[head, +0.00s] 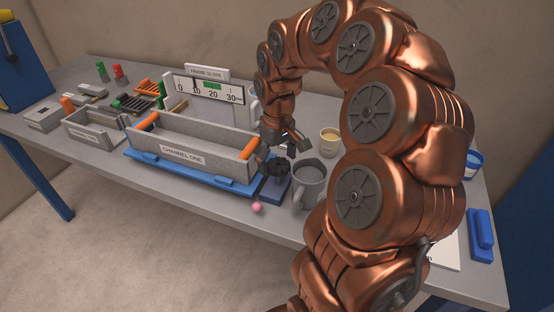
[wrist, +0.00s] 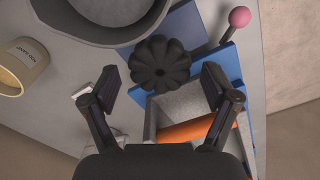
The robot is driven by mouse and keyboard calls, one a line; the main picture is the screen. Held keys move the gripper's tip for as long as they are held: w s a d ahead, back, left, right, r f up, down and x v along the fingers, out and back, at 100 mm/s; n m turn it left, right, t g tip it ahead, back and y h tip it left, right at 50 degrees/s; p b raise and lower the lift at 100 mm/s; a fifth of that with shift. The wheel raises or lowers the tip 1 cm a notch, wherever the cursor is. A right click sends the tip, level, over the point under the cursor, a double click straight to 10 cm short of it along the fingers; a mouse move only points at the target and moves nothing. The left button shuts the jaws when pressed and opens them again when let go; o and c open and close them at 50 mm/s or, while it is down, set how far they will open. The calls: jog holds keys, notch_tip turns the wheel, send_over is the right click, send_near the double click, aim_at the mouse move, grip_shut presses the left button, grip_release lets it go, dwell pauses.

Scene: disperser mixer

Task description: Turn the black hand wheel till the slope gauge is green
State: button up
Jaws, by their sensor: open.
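The black hand wheel (head: 278,168) is lobed and sits at the right end of the blue base (head: 185,172) under the channel marked CHANNEL ONE (head: 225,158). The wrist view shows the wheel (wrist: 160,64) from above, just beyond and between my fingertips. My gripper (wrist: 163,88) is open, with one finger on each side and nothing between the pads. In the head view my gripper (head: 287,146) is just above the wheel and partly hides it. The slope gauge (head: 209,88) stands behind the channel, with a green band near 20. A dark pointer seems to be near 10, left of the green.
A grey mug (head: 310,184) stands close to the wheel's right, with a cream cup (head: 329,142) behind it. A pink ball knob (head: 257,207) sticks out in front. A smaller grey channel (head: 92,129) and racks lie left. Orange bars (wrist: 196,130) cross the large channel's ends.

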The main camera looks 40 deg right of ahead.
aim_at(278, 163)
jog(key=c, duration=1.1)
jog(key=shift+d+f+m+b, duration=0.1)
jog(key=shift+f+m+b, duration=0.1)
jog(key=shift+m+b, duration=0.35)
jog(key=shift+c, duration=0.2)
jog(key=shift+f+m+b, duration=0.1)
jog(key=shift+m+b, duration=0.65)
jog(key=shift+b, duration=0.3)
jog(key=shift+r+m+b, duration=0.3)
jog(key=shift+m+b, duration=0.35)
jog(key=shift+m, duration=0.45)
jog(key=o, duration=1.1)
jog(key=shift+o, duration=0.2)
notch_tip(278, 163, up, 12)
